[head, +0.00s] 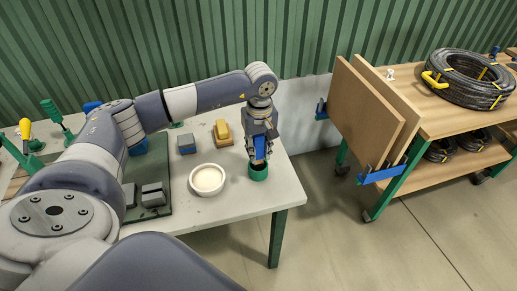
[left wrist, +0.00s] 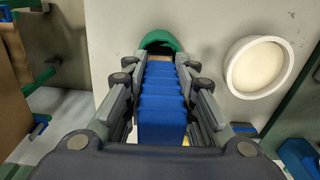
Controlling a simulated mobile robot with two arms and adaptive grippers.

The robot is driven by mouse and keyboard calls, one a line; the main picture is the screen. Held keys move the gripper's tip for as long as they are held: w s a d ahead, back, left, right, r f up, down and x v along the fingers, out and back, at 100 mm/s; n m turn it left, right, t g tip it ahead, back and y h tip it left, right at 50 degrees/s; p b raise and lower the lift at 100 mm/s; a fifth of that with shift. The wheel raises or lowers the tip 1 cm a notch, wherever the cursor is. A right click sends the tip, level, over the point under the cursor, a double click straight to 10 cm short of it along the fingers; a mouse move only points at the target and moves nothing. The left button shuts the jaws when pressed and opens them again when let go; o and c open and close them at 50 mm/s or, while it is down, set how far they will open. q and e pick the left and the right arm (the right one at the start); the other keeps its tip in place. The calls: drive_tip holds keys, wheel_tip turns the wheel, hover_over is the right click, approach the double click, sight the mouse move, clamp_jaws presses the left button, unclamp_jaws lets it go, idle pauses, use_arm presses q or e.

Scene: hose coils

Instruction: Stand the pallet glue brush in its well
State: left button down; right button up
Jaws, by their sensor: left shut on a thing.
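My left gripper (head: 262,146) points down over the right end of the pale table and is shut on a blue ridged thing, likely the handle of the glue brush (left wrist: 162,108). The handle lies between the two fingers in the left wrist view. A green round cup, likely the well (head: 258,172), stands on the table directly beneath the gripper; its rim also shows in the left wrist view (left wrist: 160,40). The brush's lower end is hidden, and I cannot tell whether it is inside the cup. My right gripper is not in view.
A white bowl with cream contents (head: 207,179) stands left of the cup. A yellow-topped block (head: 222,133) and a blue-grey block (head: 186,144) lie behind it. A wooden cart (head: 440,116) with hose coils (head: 469,78) stands right, across open floor.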

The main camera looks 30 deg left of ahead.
use_arm(q)
drive_tip(key=shift+f+b, duration=0.5)
idle(0.6)
drive_tip(key=c, duration=1.2)
unclamp_jaws()
drive_tip(key=shift+c, duration=0.2)
drive_tip(key=shift+f, duration=0.1)
drive_tip(key=shift+r, duration=0.25)
drive_tip(key=shift+d+r+p, duration=0.1)
drive_tip(key=shift+r+p, duration=2.15)
drive_tip(key=shift+r, duration=1.55)
